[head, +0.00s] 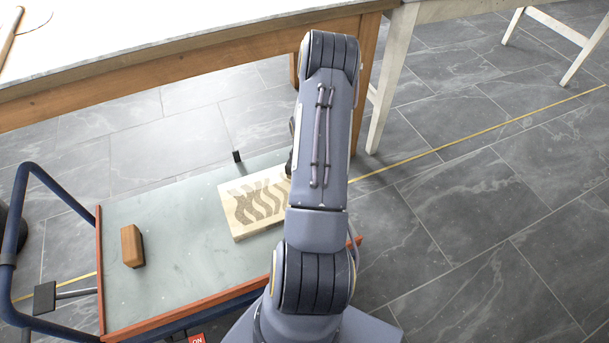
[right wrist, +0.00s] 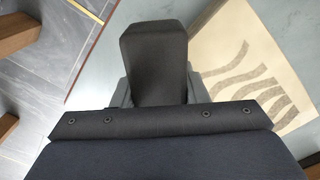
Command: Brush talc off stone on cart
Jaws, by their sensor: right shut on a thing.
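The stone (head: 250,206) is a pale cream slab with dark wavy marks, lying flat on the cart (head: 190,205). My right arm hides its right end in the head view. In the right wrist view the stone (right wrist: 245,50) is at the upper right. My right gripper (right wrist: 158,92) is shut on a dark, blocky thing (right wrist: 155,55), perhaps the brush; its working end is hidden. It appears left of the stone in that view, and I cannot tell whether it touches anything. My left gripper is not in view.
A brown wooden block (head: 132,246) lies on the left of the cart top. The cart has a red-orange rim and a blue handle (head: 22,215). A wood-framed table (head: 150,45) stands behind. Tiled floor (head: 480,230) is open on the right.

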